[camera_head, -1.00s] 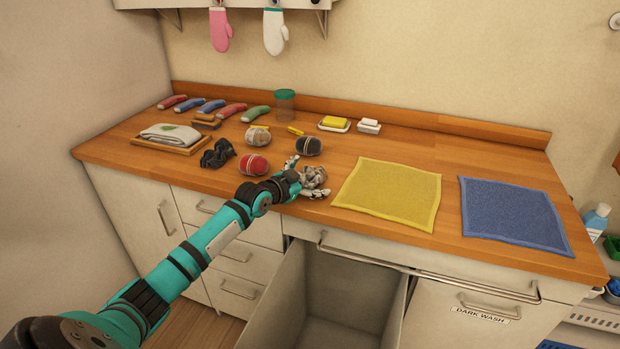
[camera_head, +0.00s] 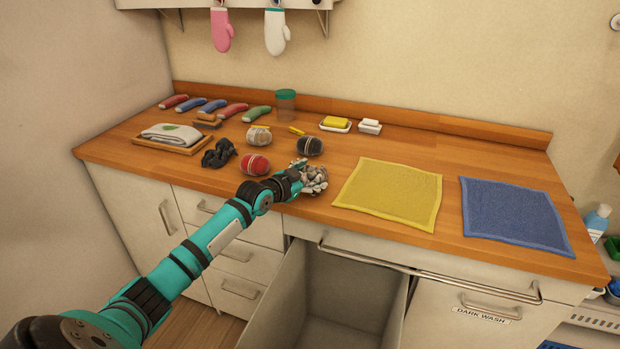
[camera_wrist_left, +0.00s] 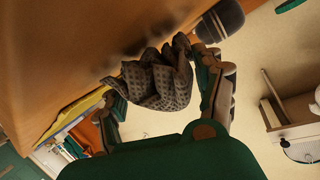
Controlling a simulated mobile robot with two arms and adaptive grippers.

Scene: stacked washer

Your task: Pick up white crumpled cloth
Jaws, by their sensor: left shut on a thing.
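The white crumpled cloth (camera_head: 315,178) lies near the front edge of the wooden counter, just left of the yellow mat. It looks whitish-grey with a dark pattern. My left gripper (camera_head: 298,173) is at the cloth's left side and shut on it. In the left wrist view the cloth (camera_wrist_left: 158,82) is bunched between the two fingers of my left gripper (camera_wrist_left: 155,80) and looks dark grey. In the head view the gripper hides part of the cloth. My right gripper is not in view.
A red rolled bundle (camera_head: 255,164) and a dark one (camera_head: 310,146) are close by. A black crumpled item (camera_head: 219,153) lies farther left. The yellow mat (camera_head: 388,193) and blue mat (camera_head: 515,212) lie to the right. An open drawer (camera_head: 345,290) is below the counter edge.

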